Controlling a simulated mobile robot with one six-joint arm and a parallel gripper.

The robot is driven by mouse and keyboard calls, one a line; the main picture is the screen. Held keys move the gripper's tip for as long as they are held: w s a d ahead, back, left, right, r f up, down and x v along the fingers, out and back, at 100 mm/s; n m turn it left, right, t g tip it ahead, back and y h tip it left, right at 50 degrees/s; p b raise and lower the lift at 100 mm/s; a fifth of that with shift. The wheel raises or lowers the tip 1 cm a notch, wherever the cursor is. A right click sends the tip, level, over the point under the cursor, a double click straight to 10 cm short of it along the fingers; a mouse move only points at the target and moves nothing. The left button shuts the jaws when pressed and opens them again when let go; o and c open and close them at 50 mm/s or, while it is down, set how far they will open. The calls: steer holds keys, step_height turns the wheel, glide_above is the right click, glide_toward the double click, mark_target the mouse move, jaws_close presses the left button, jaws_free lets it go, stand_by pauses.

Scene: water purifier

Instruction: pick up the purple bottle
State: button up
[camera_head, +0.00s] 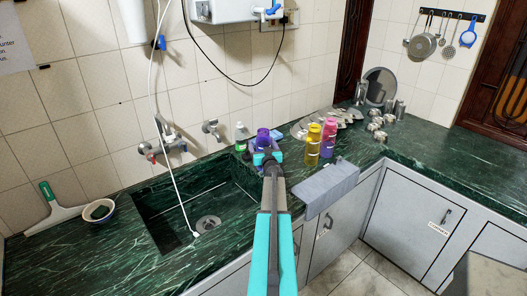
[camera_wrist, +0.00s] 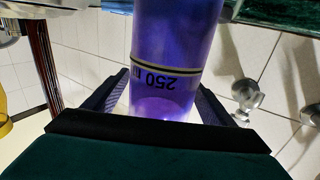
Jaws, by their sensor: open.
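The purple bottle (camera_head: 263,138) stands at the right end of the sink, just beyond my gripper (camera_head: 268,158). In the wrist view the purple bottle (camera_wrist: 175,50) is large and near, with a dark ring and an upside-down "250" marking. One finger of my gripper (camera_wrist: 160,100) shows on each side of it. The gripper is open and the bottle lies between the fingers; contact cannot be made out. My gripper and wrist hide the bottle's lower part in the head view.
A yellow bottle (camera_head: 313,144) and a pink bottle (camera_head: 328,138) stand to the right. A white-and-green bottle (camera_head: 240,137) is close on the left. A grey cloth (camera_head: 327,188) hangs over the counter edge. The sink (camera_head: 180,215) is at left, with taps (camera_head: 168,140) above.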

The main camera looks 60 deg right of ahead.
steer(key=shift+w+d, duration=0.15)
stand_by(0.5)
steer(key=shift+r, duration=0.1)
steer(key=c, duration=1.8)
steer(key=s+a+r+b, duration=0.1)
steer(key=s+a, duration=0.2)
steer(key=s, duration=0.1)
steer(key=s+a+r+b, duration=0.1)
steer(key=s+a+r, duration=0.1)
steer(key=s+a, duration=0.1)
steer(key=s+a+r, duration=0.2)
steer(key=s+a, duration=0.2)
steer(key=a, duration=0.1)
steer(key=shift+s+b, duration=0.35)
steer(key=shift+b, duration=0.05)
